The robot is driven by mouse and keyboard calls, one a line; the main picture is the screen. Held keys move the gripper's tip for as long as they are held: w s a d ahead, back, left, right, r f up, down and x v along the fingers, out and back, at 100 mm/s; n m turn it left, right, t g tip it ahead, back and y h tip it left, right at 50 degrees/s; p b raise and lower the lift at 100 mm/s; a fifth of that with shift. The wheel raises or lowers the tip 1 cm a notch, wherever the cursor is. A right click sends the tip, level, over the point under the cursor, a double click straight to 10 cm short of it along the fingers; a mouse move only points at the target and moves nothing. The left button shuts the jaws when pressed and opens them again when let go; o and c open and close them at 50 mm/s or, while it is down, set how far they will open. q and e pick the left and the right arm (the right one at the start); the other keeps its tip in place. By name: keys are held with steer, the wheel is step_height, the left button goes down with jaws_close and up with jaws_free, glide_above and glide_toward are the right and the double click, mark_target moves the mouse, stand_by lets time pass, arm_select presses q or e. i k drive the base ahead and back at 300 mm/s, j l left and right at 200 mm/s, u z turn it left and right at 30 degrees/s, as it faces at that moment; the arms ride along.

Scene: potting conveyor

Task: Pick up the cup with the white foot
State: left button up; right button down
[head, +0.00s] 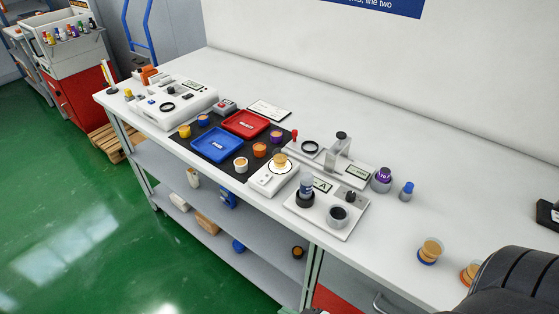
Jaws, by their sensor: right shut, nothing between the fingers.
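A small cup with a white lower part and a tan top (240,165) stands upright near the front edge of the black mat, right of the blue tray. Another tan cup (280,160) stands on a white device with a round plate; its foot colour is hard to tell. My right gripper (512,286) shows as a large dark shape in the lower right corner, partly cut off by the frame. It is shut and empty, well to the right of the white-footed cup. My left gripper is not in view.
Other cups with orange (260,150), purple (276,137), yellow and blue colours stand around the red tray (246,124) and blue tray (215,145). A blue-footed cup (431,251) and an orange-footed cup (470,273) stand near my right gripper. The bench's back strip is clear.

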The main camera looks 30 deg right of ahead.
mark_target(281, 155)
steer(key=z, duration=0.8)
steer(key=j+z, duration=0.15)
steer(key=z, duration=0.25)
steer(key=i+j+z, duration=0.1)
steer(key=z, duration=0.35)
steer(key=j+z, duration=0.25)
steer(key=z, duration=0.15)
steer(key=j+z, duration=0.3)
steer(key=j, duration=0.15)
steer(key=k+j+z, duration=0.1)
steer(key=j+z, duration=0.25)
steer(key=j, duration=0.1)
